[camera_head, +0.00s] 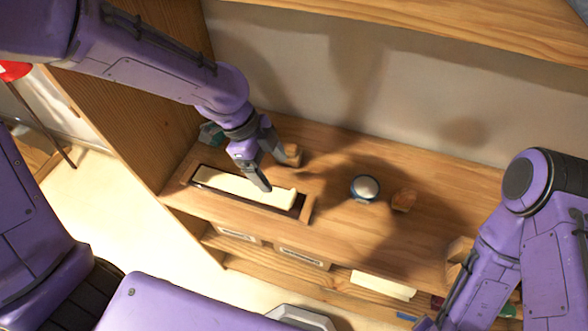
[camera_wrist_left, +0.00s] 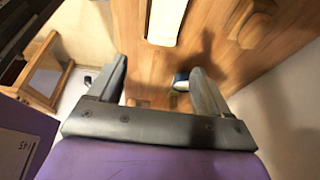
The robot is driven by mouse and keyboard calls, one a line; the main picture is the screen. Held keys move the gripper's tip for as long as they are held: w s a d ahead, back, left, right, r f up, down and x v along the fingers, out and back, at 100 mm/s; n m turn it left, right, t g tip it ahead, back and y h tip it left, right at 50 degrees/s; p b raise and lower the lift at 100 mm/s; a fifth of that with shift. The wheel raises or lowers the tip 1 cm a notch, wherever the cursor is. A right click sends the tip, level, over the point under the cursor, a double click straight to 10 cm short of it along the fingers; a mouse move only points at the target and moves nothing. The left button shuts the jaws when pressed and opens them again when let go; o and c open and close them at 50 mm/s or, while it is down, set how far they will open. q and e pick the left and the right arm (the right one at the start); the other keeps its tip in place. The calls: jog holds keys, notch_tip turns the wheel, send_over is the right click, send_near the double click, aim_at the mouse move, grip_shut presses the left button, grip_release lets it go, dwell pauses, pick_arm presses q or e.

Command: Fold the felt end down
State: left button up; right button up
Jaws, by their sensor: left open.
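A long cream bar (camera_head: 235,187), which looks like a piano key, lies in a dark recessed tray (camera_head: 301,208) on the wooden bench. Its near part also shows at the top of the left wrist view (camera_wrist_left: 166,18). A felt end cannot be made out on it. My left gripper (camera_head: 274,173) is open and empty, over the bar's right half and its back edge in the head view. In the left wrist view its two fingers (camera_wrist_left: 158,70) are spread apart with nothing gripped. My right arm shows at the right, but its gripper is not visible.
A small wooden block (camera_head: 292,155) stands just behind the left gripper. A round blue-rimmed jar (camera_head: 365,188) and an orange-brown block (camera_head: 404,200) stand farther right. A teal item (camera_head: 210,133) is at the back left. A wooden side panel (camera_head: 150,130) borders the left.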

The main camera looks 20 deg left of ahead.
pick_arm(q)
send_over(291, 196)
jog(key=a, duration=0.2)
notch_tip(291, 196, down, 5)
jog(key=shift+s+f, duration=0.15)
jog(key=shift+f, duration=0.05)
jog(key=x, duration=0.4)
jog(key=shift+w+a+f, duration=0.1)
jog(key=shift+w+f, duration=0.15)
jog(key=shift+w, duration=0.1)
jog(key=shift+s, duration=0.15)
pick_arm(e)
jog(key=shift+d+r, duration=0.15)
jog(key=shift+r, duration=0.15)
